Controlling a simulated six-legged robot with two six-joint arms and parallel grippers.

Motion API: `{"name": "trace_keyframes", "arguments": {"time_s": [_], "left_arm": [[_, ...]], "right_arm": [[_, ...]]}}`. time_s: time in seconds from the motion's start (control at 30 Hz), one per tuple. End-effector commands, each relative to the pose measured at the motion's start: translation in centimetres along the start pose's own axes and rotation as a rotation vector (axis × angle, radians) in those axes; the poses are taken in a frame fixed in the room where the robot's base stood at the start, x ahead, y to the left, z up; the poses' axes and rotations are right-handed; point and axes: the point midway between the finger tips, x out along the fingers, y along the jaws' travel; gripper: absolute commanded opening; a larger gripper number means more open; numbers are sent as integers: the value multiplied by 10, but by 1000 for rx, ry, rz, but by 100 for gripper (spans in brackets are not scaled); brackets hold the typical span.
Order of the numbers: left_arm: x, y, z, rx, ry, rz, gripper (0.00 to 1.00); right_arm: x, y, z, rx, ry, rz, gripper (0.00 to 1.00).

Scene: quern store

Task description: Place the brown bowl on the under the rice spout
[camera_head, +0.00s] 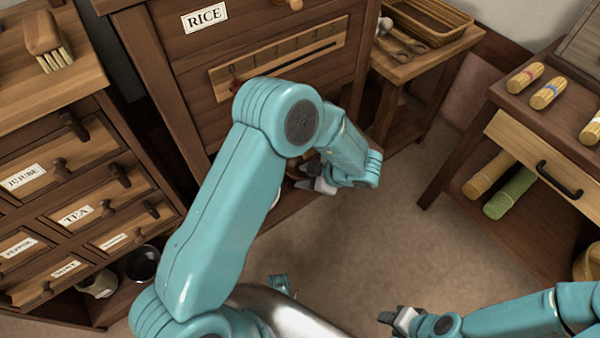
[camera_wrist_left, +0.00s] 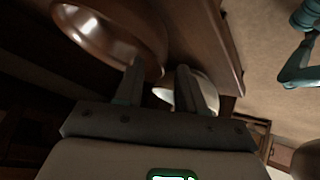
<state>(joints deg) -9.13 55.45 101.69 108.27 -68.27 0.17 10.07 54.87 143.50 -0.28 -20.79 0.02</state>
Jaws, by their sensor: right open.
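The brown bowl (camera_wrist_left: 110,30) shows glossy at the upper left of the left wrist view, cut off by the top edge. My left gripper (camera_wrist_left: 160,68) is open, with its left finger overlapping the bowl's near rim. Whether it touches is unclear. In the head view my left gripper (camera_head: 316,178) is low at the front of the rice cabinet, partly hidden by its own arm. The cabinet has a RICE label (camera_head: 204,17). I cannot make out the spout; my arm covers part of the cabinet front. My right gripper (camera_head: 392,320) is open and empty, low above the floor.
A pale, shiny rounded thing (camera_wrist_left: 207,92) lies behind the right finger in the wrist view. A labelled drawer cabinet (camera_head: 85,190) stands left, with a dark pot (camera_head: 142,264) below. A side table (camera_head: 425,62) and drawer table (camera_head: 545,135) stand right. The floor between is clear.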

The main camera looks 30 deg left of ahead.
Motion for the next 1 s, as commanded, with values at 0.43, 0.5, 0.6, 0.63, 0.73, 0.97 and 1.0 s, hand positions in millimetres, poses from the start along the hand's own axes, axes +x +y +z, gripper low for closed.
{"name": "trace_keyframes", "arguments": {"time_s": [0.43, 0.5, 0.6, 0.63, 0.73, 0.97, 1.0], "left_arm": [[-72, -32, 69, 3, 0, 2, 39], [-77, -35, 74, 1, 0, 1, 39], [-80, -37, 78, 2, 0, 1, 39], [-80, -37, 79, 1, 0, 0, 39], [-81, -38, 80, 1, 0, 0, 39], [-81, -38, 80, 1, 0, 0, 39], [-81, -38, 80, 0, 0, 0, 39]], "right_arm": [[-28, -10, 0, 0, 0, 0, 43], [-29, -10, 1, 0, 0, 0, 43], [-29, -10, 1, 0, 0, 0, 43], [-29, -10, 1, 0, 0, 0, 43], [-29, -10, 1, 0, 0, 0, 43], [-29, -10, 0, 0, 0, 0, 43], [-29, -10, 0, 0, 0, 0, 43]]}}
